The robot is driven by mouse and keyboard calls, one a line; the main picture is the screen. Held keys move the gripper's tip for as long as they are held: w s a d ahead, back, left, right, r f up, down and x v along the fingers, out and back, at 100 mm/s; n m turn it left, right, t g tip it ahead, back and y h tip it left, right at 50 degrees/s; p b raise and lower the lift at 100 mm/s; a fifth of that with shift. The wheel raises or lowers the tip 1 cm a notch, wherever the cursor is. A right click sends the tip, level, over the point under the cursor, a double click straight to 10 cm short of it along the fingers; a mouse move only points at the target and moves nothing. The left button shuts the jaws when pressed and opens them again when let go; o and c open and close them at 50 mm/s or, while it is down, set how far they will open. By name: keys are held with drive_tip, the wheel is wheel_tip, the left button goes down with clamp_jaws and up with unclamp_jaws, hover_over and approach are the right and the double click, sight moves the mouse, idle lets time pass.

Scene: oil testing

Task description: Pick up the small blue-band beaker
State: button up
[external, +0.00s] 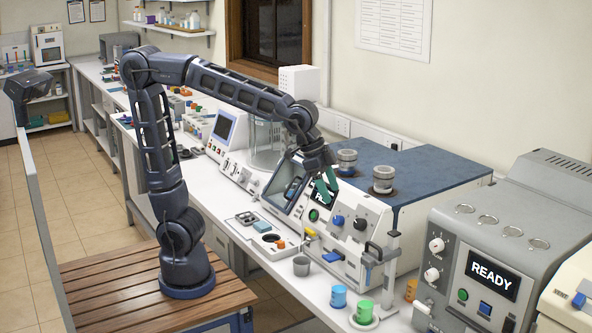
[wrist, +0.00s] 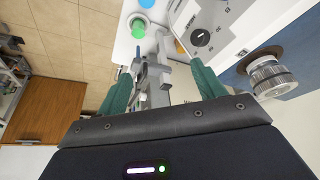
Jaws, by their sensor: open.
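A small blue cup (external: 338,297) stands on the white bench near its front edge, and is the only small blue vessel I make out; whether the blue is a band cannot be told. It also shows cut off at the top of the wrist view (wrist: 147,3). A green cup (external: 364,309) stands close beside it on a pale round base, also visible in the wrist view (wrist: 139,28). My gripper (external: 326,190), with green fingers, is open and empty above the instrument, behind and above the cups. In the wrist view the fingers (wrist: 160,72) are spread apart.
A grey metal cup (external: 301,265) and an orange cup (external: 411,290) stand nearby. The instrument with knobs (external: 345,225) lies below my gripper, with a metal stand (external: 390,262) at its right. A large grey READY machine (external: 490,265) stands further right.

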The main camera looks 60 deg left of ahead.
drive_tip(key=s+d, duration=0.1)
drive_tip(key=d, duration=0.1)
approach(345, 304)
drive_tip(key=shift+a+x, duration=0.15)
drive_tip(key=shift+x, duration=1.6)
drive_tip(key=shift+a+x, duration=0.15)
drive_tip(key=shift+x, duration=1.65)
drive_tip(key=shift+w, duration=0.2)
drive_tip(key=shift+c, duration=0.4)
drive_tip(key=c, duration=1.1)
